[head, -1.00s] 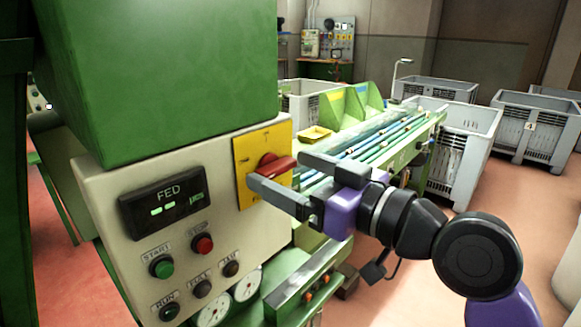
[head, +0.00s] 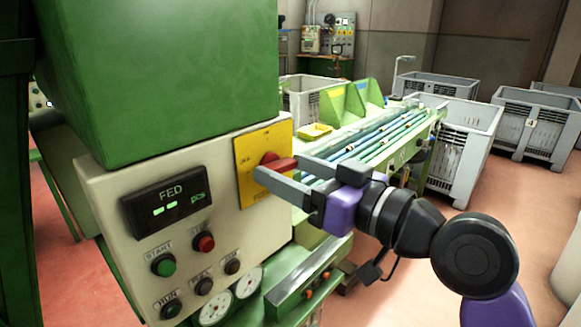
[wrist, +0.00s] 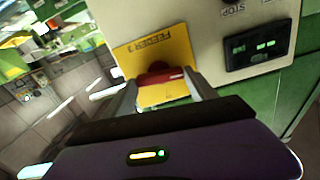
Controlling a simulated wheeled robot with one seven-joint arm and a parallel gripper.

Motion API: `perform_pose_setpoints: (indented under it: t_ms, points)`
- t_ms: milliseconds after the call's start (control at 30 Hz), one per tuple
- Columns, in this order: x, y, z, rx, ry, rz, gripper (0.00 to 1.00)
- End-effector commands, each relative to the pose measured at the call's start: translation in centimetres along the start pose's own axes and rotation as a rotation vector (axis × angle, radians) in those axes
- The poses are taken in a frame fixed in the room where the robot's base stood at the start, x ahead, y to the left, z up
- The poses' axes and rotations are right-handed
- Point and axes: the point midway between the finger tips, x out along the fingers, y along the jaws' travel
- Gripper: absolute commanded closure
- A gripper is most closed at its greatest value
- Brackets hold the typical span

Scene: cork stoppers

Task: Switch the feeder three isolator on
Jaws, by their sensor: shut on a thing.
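The feeder three isolator is a red rotary handle (head: 279,162) on a yellow plate (head: 245,185) at the right end of the cream control panel. In the wrist view the plate (wrist: 172,48) reads FEEDER 3 upside down, and the red handle (wrist: 160,75) lies across the view. My gripper (head: 280,167) has one finger on each side of the handle and is shut on it. The near finger hides part of the handle and plate in the head view. I cannot read the plate's position marks clearly.
The panel carries a FED display (head: 165,200), a green START button (head: 163,265), a red button (head: 204,242), small dark knobs and gauges below. A green housing (head: 160,75) overhangs it. A conveyor table (head: 432,125) and grey crates (head: 537,125) stand behind my arm.

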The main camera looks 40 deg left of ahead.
Motion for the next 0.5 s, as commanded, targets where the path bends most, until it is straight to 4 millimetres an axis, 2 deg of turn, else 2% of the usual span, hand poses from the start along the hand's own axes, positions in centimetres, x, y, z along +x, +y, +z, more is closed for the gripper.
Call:
perform_pose_setpoints:
  t_ms: [500]
  points:
    - [0.04,0.08,-0.34,0.461,0.0,-0.001,0.75]
